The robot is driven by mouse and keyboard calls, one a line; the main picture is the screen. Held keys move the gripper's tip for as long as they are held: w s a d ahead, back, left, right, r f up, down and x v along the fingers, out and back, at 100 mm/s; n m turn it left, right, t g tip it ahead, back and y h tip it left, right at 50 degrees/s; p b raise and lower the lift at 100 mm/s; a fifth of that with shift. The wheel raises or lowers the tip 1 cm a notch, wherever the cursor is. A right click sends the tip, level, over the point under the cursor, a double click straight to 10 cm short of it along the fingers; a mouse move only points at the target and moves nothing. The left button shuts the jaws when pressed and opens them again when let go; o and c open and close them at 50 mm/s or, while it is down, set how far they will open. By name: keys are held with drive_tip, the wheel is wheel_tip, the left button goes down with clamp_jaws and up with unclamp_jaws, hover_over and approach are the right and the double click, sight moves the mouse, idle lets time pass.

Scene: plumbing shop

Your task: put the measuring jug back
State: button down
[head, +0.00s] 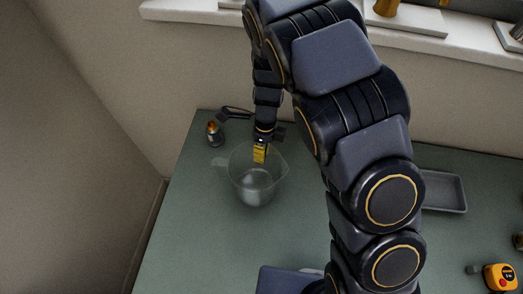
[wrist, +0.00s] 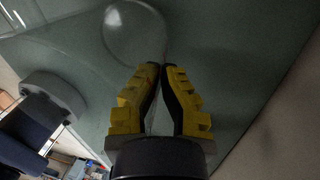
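The clear measuring jug (head: 256,187) stands upright on the left part of the green worktop, its handle towards the left. In the head view my gripper (head: 260,156) points down at the jug's far rim, its yellow fingers overlapping the jug. In the wrist view the fingers (wrist: 162,68) come close together at the tips, with the thin see-through wall apparently pinched between them. The jug (wrist: 134,32) shows there as a faint round outline beyond the tips. Its clear wall makes the exact contact hard to see.
A small metal fitting with an orange top (head: 214,133) stands left behind the jug. A grey tray (head: 445,192) lies right of my arm, and a yellow tape measure (head: 499,277) is at front right. A windowsill (head: 205,12) runs along the back wall. Worktop left of the jug is clear.

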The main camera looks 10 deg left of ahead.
drive_tip(key=c, duration=1.2)
unclamp_jaws()
drive_tip(key=shift+f, duration=0.1)
drive_tip(key=shift+o, duration=0.2)
drive_tip(key=v, duration=1.2)
drive_tip(key=shift+r, duration=0.25)
